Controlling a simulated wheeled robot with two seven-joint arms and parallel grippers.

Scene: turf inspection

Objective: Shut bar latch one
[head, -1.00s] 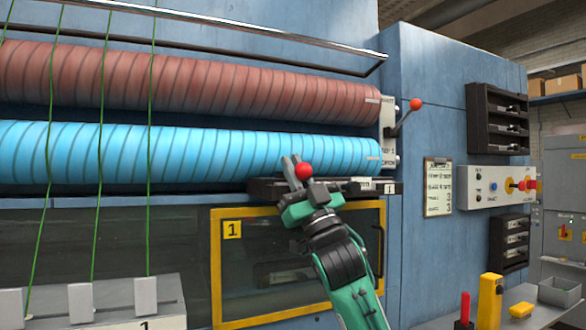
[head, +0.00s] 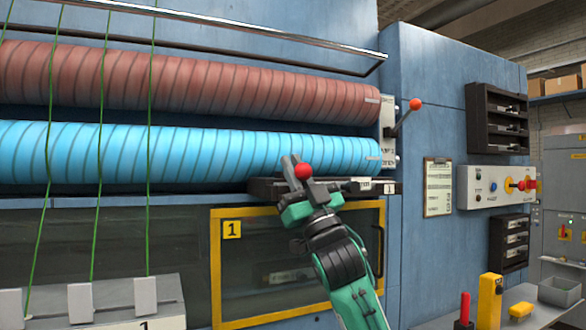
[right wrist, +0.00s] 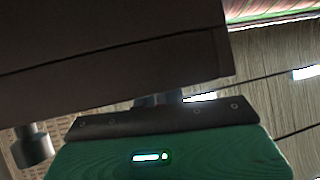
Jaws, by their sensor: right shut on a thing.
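A dark bar (head: 345,187) runs below the blue roller, with a white "1" tag (head: 390,188) at its right end. A red ball knob (head: 304,171) shows above the bar, at the fingers of my right gripper (head: 292,164). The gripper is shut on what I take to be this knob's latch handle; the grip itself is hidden. In the right wrist view my green gripper body (right wrist: 165,155) lies close under a large dark block (right wrist: 110,50), and its fingertips cannot be made out. My left gripper is out of view.
Above are the blue roller (head: 220,150) and the red roller (head: 220,85). Another red-ball lever (head: 415,104) stands to the right. A yellow-framed window (head: 216,270) lies below the bar, behind my arm. A clipboard (head: 438,190) and a control panel (head: 495,187) are farther right.

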